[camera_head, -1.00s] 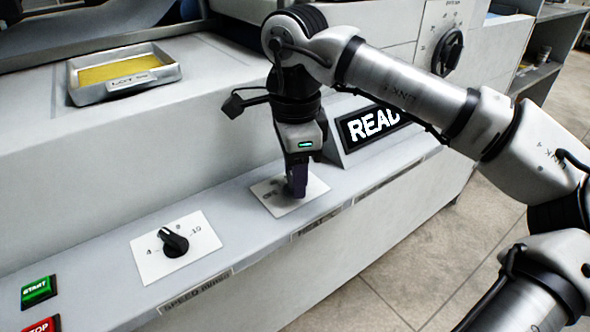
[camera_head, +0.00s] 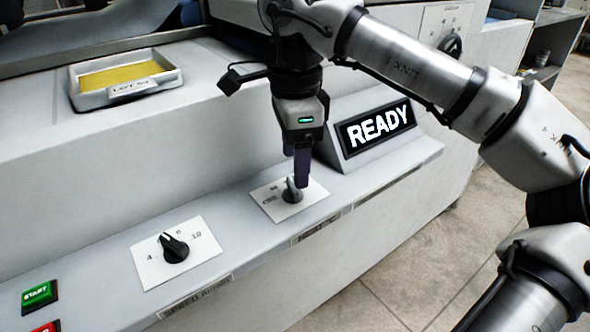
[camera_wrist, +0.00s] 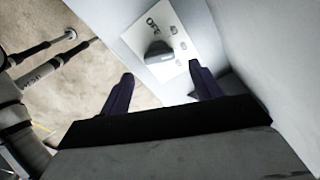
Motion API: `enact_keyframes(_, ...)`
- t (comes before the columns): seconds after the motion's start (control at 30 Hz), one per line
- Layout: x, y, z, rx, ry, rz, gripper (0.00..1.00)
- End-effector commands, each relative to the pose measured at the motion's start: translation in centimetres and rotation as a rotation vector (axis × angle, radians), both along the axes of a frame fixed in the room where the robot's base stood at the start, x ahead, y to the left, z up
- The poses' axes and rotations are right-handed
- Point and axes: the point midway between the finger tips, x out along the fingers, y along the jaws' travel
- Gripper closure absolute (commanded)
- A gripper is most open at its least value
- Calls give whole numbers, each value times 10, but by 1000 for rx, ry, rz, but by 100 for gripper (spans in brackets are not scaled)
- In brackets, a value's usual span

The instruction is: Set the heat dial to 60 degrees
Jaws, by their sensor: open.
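The heat dial (camera_head: 292,190) is a dark knob on a white plate on the ledge, below and left of the READY display. It also shows in the wrist view (camera_wrist: 158,52), beside an OFF mark and smaller marks that are hard to read. I cannot tell exactly which mark its pointer meets. My gripper (camera_head: 302,180), with dark purple fingers, points down just above the dial and partly overlaps it in the head view. In the wrist view my gripper (camera_wrist: 161,72) has its fingers apart, nothing between them, and the knob lies beyond the tips.
A second black dial (camera_head: 174,247), with marks 4, 6 and 10, sits to the left above a SPEED label. A green START button (camera_head: 39,295) and a red button (camera_head: 46,327) are farther left. The lit READY display (camera_head: 376,128) stands close behind my gripper. A yellow-filled tray (camera_head: 125,76) lies higher up.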

Motion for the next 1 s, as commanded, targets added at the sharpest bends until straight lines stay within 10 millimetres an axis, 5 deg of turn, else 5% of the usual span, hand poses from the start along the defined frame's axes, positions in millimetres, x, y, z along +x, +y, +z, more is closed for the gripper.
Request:
enact_keyframes(0.2, 0, 1, 53, 1, -2, 0, 36)
enact_keyframes(0.4, 0, 0, 85, 0, -1, -2, 36)
enact_keyframes(1.0, 0, 0, 95, 1, 0, 0, 36)
